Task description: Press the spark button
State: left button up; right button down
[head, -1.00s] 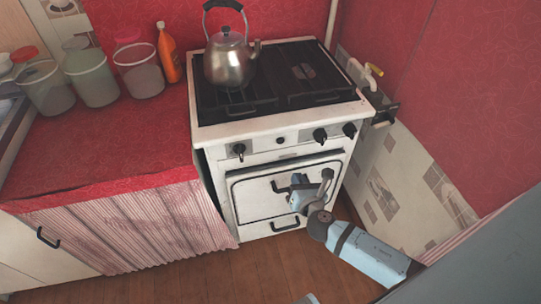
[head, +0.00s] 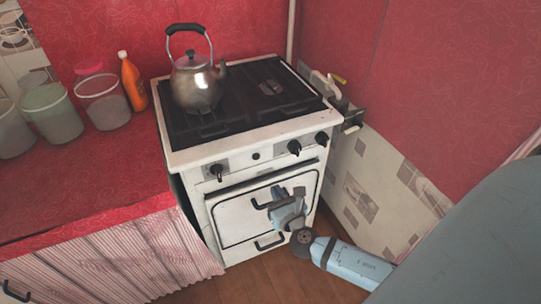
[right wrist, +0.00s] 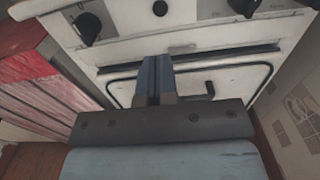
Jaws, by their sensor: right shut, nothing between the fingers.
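The spark button (head: 256,156) is a small dark round button on the white stove's front panel, between the black knobs. It also shows in the right wrist view (right wrist: 160,8), at the top edge. My right gripper (head: 284,196) is shut and empty in front of the oven door, below and to the right of the button, and apart from it. In the right wrist view my right gripper's fingers (right wrist: 155,75) are together and point toward the stove front. My left gripper is not in view.
The stove (head: 225,155) carries a metal kettle (head: 197,85). Black knobs (head: 216,171) flank the button. A red counter (head: 85,175) with jars and an orange bottle (head: 132,82) stands left; a wall is close on the right.

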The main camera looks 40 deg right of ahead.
aim_at(256, 158)
jog(key=x, duration=1.2)
jog(key=shift+w, duration=0.4)
jog(key=shift+w+r, duration=0.1)
